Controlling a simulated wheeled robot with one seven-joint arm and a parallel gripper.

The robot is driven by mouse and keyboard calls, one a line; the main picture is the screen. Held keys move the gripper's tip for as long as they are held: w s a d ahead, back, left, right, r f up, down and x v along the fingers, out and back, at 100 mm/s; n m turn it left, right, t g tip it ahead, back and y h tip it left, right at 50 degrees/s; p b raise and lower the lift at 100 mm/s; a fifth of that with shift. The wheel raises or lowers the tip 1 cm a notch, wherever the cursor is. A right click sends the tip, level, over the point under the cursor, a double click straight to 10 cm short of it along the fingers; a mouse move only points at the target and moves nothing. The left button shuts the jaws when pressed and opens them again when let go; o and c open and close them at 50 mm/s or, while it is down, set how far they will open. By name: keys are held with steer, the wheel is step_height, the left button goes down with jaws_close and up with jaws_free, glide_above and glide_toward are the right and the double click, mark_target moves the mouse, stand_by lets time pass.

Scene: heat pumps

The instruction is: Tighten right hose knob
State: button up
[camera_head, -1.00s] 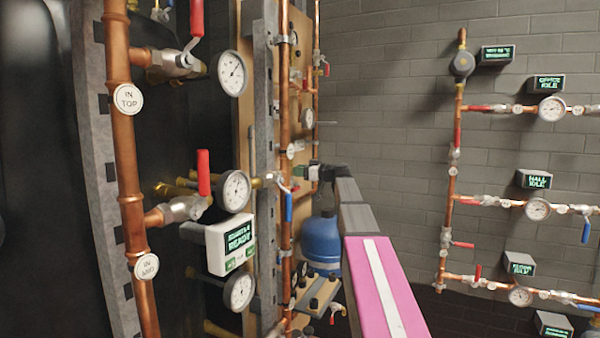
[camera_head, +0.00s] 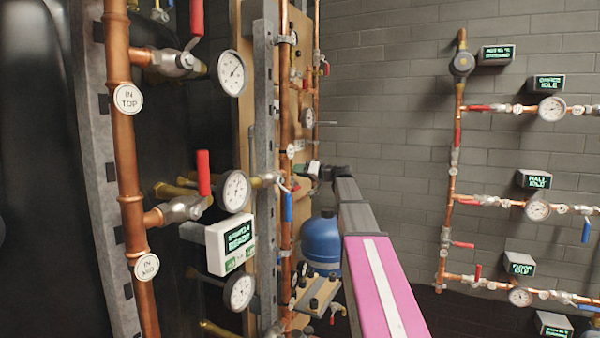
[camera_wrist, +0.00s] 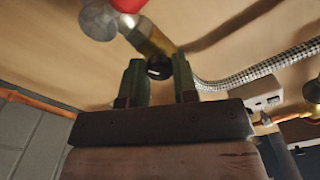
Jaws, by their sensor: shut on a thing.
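A small dark knob with a white mark (camera_wrist: 158,66) sits between the two green fingers of my gripper (camera_wrist: 159,75) in the wrist view. The fingers are shut on it from both sides. A brass fitting (camera_wrist: 155,42) joins the knob to a grey metal valve body with a red part at the top. A braided hose (camera_wrist: 255,70) runs off to the right from beside the knob. In the head view my gripper (camera_head: 312,170) is at the wooden board behind the copper pipe, and the knob is hidden there.
A copper pipe (camera_head: 126,170) with gauges and red-handled valves stands at the left. A display box reading READY (camera_head: 230,246) is on it. More pipes and displays line the brick wall at right.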

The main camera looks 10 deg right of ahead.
steer(key=m, duration=1.1)
steer(key=shift+f+m, duration=0.1)
steer(key=shift+m, duration=0.3)
steer(key=m, duration=1.1)
steer(key=o, duration=0.9)
steer(key=shift+o, duration=0.2)
steer(key=v, duration=1.1)
